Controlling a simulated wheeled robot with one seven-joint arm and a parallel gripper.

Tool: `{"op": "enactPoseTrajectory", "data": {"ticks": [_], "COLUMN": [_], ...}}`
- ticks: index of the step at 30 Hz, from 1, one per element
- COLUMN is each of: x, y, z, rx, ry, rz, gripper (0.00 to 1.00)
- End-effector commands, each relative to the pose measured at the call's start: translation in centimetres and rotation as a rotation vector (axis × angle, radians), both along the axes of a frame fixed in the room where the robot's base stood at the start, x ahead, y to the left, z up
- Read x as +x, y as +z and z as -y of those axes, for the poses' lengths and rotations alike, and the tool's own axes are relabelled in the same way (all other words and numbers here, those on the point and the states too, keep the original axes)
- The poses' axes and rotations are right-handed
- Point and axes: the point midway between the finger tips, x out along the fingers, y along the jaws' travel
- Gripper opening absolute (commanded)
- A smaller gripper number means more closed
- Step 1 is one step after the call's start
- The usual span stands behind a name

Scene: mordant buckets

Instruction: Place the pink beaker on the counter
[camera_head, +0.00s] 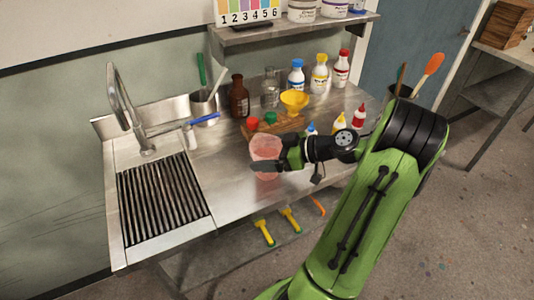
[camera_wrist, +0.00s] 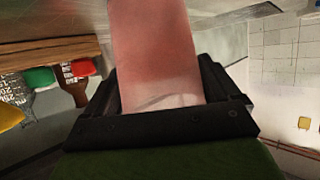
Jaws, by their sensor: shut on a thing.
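The pink beaker (camera_head: 265,149) is a translucent pink vessel over the middle of the steel counter (camera_head: 222,161) in the head view. My gripper (camera_head: 272,158) is shut on it, with its dark fingers on either side. In the wrist view the beaker (camera_wrist: 158,55) fills the centre between the fingers. In the head view it looks upright at the counter; whether its base touches the surface I cannot tell. The gripper and arm come in from the right.
A wooden rack (camera_head: 277,126) with red and green caps stands just behind the beaker, with a yellow funnel (camera_head: 294,100) behind it. Small bottles (camera_head: 339,122) stand to the right. The sink drainer (camera_head: 163,199) lies left. Bare counter shows between drainer and beaker.

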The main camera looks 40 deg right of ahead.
Motion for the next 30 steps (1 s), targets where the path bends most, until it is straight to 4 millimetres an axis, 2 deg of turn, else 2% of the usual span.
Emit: {"op": "enactPoseTrajectory", "data": {"ticks": [2,3,4,13,17,24,30], "x": [0.0,0.0,0.0,0.0,-2.3,-7.5,-9.6], "y": [-0.3,-0.3,-0.3,0.3,1.3,3.9,4.7], "z": [0.0,0.0,0.0,0.0,1.4,4.2,5.3], "rx": [0.0,0.0,0.0,0.001,-0.002,-0.001,0.0], "ry": [0.0,0.0,0.0,0.0,-0.008,-0.006,-0.002], "rz": [0.001,0.0,0.0,0.0,0.0,0.001,0.001], "gripper": [0.5,0.94,0.99,1.0,1.0,1.0,1.0]}}
